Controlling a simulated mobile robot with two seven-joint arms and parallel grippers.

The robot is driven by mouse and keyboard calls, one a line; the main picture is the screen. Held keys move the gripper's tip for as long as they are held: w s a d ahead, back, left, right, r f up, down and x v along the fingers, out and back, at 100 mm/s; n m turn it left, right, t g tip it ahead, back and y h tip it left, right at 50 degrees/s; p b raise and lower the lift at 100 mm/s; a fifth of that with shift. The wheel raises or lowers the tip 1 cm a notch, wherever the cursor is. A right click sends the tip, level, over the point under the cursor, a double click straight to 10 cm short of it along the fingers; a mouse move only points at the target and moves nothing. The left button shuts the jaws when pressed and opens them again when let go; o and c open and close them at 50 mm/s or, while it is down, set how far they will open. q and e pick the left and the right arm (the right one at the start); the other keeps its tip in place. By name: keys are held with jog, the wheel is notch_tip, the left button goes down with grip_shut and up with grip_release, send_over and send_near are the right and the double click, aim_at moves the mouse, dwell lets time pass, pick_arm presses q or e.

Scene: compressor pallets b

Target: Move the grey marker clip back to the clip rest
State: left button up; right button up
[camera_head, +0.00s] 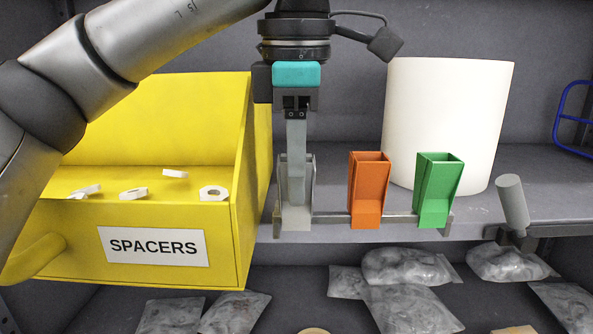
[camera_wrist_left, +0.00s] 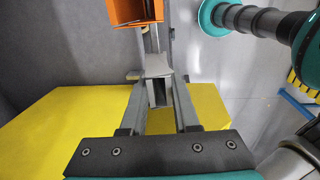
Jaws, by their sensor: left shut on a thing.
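The grey marker clip (camera_head: 297,212) is an upright, open-topped holder at the left end of a thin grey rail (camera_head: 333,218) along the shelf's front edge. I take this rail to be the clip rest; I cannot tell whether the clip is seated on it or just in front of it. My left gripper (camera_head: 296,175) points straight down and is shut on the grey clip. In the left wrist view the grey clip (camera_wrist_left: 158,68) shows at the fingertips. The fingers hide part of it.
An orange clip (camera_head: 369,192) and a green clip (camera_head: 438,192) stand to the right on the rail. The yellow SPACERS bin (camera_head: 70,245) is close on the left. A white cylinder (camera_head: 448,120) stands behind. Clear bags (camera_head: 411,307) lie below.

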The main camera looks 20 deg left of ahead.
pick_arm(q)
jog(key=o, duration=0.7)
dwell(0.3)
